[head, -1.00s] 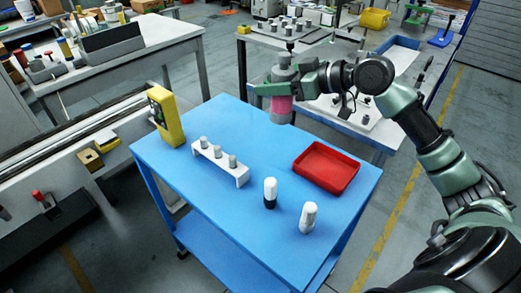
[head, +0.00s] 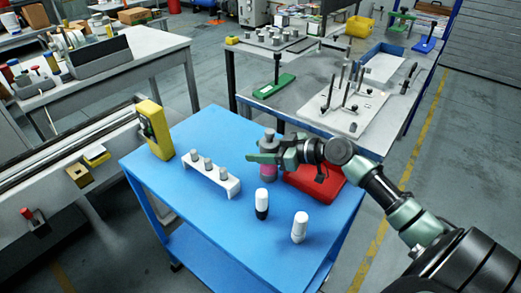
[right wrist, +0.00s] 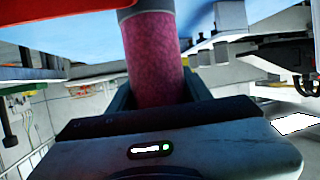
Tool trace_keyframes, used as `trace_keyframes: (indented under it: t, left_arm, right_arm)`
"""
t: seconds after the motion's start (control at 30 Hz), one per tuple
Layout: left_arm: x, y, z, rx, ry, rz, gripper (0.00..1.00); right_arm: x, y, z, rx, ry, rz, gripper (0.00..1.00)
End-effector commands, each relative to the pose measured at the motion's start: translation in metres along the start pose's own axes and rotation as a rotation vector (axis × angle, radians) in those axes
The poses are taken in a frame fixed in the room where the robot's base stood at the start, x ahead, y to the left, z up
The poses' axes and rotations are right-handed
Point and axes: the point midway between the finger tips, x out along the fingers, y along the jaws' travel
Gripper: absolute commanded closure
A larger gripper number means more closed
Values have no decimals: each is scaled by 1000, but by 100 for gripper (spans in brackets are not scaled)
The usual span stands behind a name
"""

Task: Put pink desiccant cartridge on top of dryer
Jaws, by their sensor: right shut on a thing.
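The pink desiccant cartridge (head: 267,172) is a pink cylinder with grey ends. It is upright at the back of the blue table, left of the red tray. In the right wrist view the pink body (right wrist: 155,60) stands between the fingers, with a grey end at the top edge. I cannot tell whether its base touches the table. I cannot tell which thing is the dryer. My left gripper is not in view.
The blue table (head: 200,215) holds a yellow device (head: 155,130), a white rack (head: 222,185) with several grey cylinders, a black-and-white bottle (head: 262,203), a white bottle (head: 300,226) and the red tray (head: 330,190). A grey bench with fixtures stands behind. The table's front left is clear.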

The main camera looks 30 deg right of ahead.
Motion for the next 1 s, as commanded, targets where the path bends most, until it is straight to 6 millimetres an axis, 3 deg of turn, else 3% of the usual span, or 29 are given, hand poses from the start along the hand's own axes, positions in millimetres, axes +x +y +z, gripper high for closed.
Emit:
trace_keyframes:
  t: [0.33, 0.37, 0.43, 0.83, 1.0]
  left_arm:
    - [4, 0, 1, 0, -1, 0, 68]
    - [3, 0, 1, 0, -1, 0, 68]
    - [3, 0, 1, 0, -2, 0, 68]
    - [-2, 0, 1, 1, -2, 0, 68]
    - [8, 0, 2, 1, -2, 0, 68]
  right_arm:
    - [1, 0, 3, -1, 2, 1, 100]
    - [1, 0, 3, -1, 0, 0, 45]
    - [1, 0, 2, -1, 0, 0, 29]
    - [-1, 0, -2, 0, 0, 0, 29]
    - [-25, 0, 4, -1, -4, 0, 29]
